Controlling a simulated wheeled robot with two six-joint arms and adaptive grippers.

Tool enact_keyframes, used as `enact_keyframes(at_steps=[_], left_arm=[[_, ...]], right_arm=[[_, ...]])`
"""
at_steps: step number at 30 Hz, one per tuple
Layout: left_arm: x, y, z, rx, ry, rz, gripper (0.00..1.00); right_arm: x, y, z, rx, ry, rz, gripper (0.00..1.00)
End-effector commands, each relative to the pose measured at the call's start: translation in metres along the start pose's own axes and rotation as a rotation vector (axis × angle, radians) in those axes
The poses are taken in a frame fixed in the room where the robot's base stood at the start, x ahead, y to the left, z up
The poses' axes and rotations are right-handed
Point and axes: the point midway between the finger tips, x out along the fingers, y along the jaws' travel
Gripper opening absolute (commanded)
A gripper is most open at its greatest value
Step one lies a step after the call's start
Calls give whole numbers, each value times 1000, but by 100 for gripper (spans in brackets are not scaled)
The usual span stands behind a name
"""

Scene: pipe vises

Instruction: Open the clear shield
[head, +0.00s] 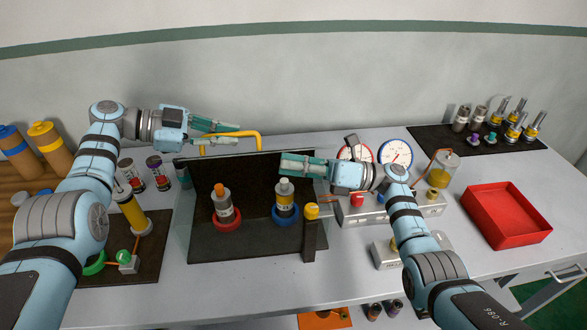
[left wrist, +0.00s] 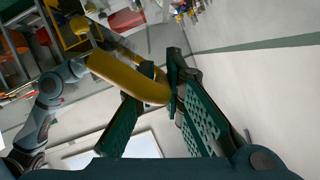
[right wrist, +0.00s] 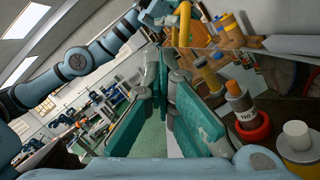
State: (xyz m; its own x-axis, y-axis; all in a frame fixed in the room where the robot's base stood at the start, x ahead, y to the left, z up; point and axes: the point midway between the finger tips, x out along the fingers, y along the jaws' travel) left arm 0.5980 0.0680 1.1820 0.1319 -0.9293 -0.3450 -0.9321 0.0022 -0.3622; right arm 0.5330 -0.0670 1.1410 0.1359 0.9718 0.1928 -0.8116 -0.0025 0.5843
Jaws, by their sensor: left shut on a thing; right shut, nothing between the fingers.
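A yellow bar handle (head: 257,142) stands at the back of the dark station (head: 255,245). My left gripper (head: 236,130) is shut on the yellow handle, which passes between its fingers in the left wrist view (left wrist: 150,88). The clear shield itself is hard to make out; I cannot tell its panel edges or angle. My right gripper (head: 287,165) is shut and empty, above the blue-ringed cylinder (head: 285,198) and apart from the handle.
A cylinder with an orange top (head: 222,205) stands in a red ring. A black post with a yellow knob (head: 311,212) stands at the station's right front. Two gauges (head: 395,153), a red tray (head: 507,215) and a dark mat with several fittings (head: 478,142) are to the right.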

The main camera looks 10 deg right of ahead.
Motion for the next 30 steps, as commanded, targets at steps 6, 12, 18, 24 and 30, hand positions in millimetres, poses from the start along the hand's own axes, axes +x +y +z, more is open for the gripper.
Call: enact_keyframes(at_steps=[6, 12, 18, 24, 30], left_arm=[[2, 6, 5, -11, -2, 18, 13], [3, 6, 5, -12, -2, 18, 30], [3, 6, 5, -13, -2, 18, 30], [-15, 6, 6, -14, -5, 15, 30], [-59, 3, 4, -13, -4, 11, 30]], right_arm=[[1, 1, 6, -8, -13, -1, 0], [1, 1, 7, -9, -14, 0, 0], [1, 2, 8, -11, -15, 1, 0], [1, 2, 8, -11, -15, 1, 0], [1, 1, 6, -8, -12, 0, 0]])
